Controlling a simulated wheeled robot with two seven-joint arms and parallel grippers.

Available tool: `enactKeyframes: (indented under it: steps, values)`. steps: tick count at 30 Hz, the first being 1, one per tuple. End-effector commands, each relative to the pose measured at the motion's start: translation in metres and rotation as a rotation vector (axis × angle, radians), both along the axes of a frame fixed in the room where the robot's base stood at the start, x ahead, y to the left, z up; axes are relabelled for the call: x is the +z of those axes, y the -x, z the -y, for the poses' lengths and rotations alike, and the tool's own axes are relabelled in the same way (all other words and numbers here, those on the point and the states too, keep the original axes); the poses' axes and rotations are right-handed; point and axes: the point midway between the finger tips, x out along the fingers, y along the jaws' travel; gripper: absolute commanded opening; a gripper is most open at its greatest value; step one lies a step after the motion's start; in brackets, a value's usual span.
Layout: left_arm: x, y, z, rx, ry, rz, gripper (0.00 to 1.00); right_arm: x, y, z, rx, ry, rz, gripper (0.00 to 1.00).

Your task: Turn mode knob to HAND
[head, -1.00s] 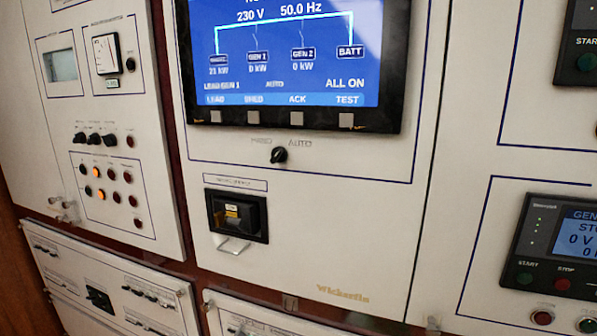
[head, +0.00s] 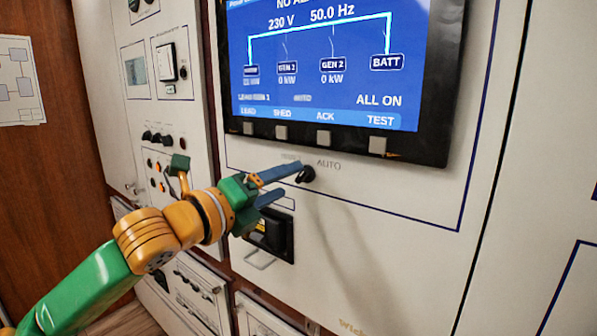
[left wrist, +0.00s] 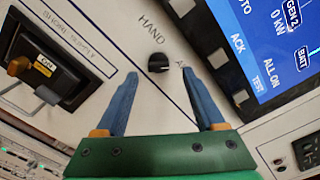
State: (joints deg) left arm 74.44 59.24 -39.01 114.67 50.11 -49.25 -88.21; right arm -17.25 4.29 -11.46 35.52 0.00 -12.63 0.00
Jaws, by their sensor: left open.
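The mode knob (head: 306,174) is a small black rotary knob on the white panel below the blue screen. It also shows in the left wrist view (left wrist: 158,63), between the labels HAND (left wrist: 152,29) and AUTO, the latter partly hidden by a finger. In the head view its pointer appears turned toward AUTO (head: 329,165). My left gripper (head: 286,182) is open, its two blue fingers pointing at the panel. In the left wrist view the fingers (left wrist: 160,85) stand to either side of the knob, with no visible contact. My right gripper is not in view.
The blue display (head: 325,65) in its black bezel sits just above the knob. A black shore supply switch (head: 272,235) with a wire bail is below left. Small knobs and lamps (head: 160,138) fill the left panel. The white panel to the right is clear.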

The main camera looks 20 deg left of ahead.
Motion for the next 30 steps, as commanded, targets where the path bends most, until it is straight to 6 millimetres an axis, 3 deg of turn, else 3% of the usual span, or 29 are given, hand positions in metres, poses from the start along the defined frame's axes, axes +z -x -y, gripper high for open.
enactKeyframes:
  steps: [1, 6, 14, 22, 30]
  values:
    - [0.005, -0.010, 0.004, -0.002, 0.003, -0.004, 0.71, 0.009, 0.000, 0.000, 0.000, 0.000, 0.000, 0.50]
    - [0.002, -0.032, 0.012, 0.001, 0.003, -0.002, 0.71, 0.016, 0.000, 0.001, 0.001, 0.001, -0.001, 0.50]
    - [-0.001, -0.036, 0.013, 0.001, 0.002, -0.001, 0.71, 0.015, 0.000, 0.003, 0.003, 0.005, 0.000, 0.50]
    - [0.000, -0.036, 0.013, 0.001, 0.003, -0.001, 0.01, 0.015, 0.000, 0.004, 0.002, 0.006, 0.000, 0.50]
    - [0.000, -0.036, 0.012, 0.002, 0.020, -0.009, 0.00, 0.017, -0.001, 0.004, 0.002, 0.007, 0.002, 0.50]
